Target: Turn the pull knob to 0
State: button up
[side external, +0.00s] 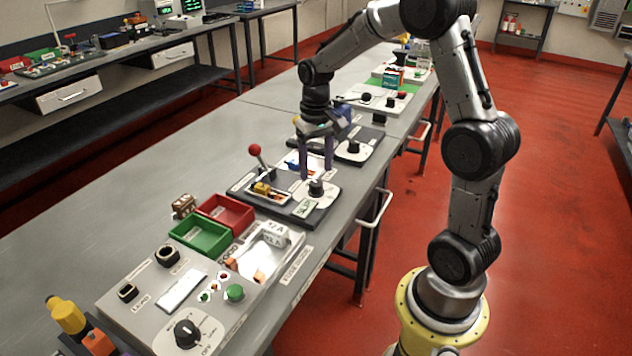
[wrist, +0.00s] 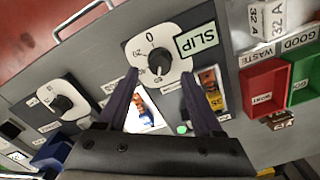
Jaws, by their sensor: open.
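A black knob on a white dial (side external: 316,187) sits on a dark panel in the side view. It also shows in the wrist view as a black knob (wrist: 158,62) with a "0" at the dial's upper edge and a "SLIP" tag beside it. A second black dial knob (wrist: 62,103) lies left in the wrist view. I cannot read which one is labelled pull, nor where either pointer stands. My gripper (side external: 316,173) points down above the near dial. Its fingers (wrist: 160,78) are apart and empty, on either side of the dial's lower part in the wrist view.
A red-topped lever (side external: 255,150) stands left of the dial. Red (side external: 226,213) and green (side external: 200,236) trays and a grey control box (side external: 150,300) lie nearer the camera. The second dial's panel (side external: 353,152) is behind my gripper. Bare bench (side external: 190,150) lies left.

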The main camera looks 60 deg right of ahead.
aim_at(316, 182)
jog(key=shift+f, duration=0.4)
jog(key=shift+f, duration=0.15)
jog(key=shift+f, duration=1.65)
grip_shut()
jog(key=m, duration=0.5)
jog(key=shift+r+m, duration=0.1)
jog(key=shift+m, duration=0.3)
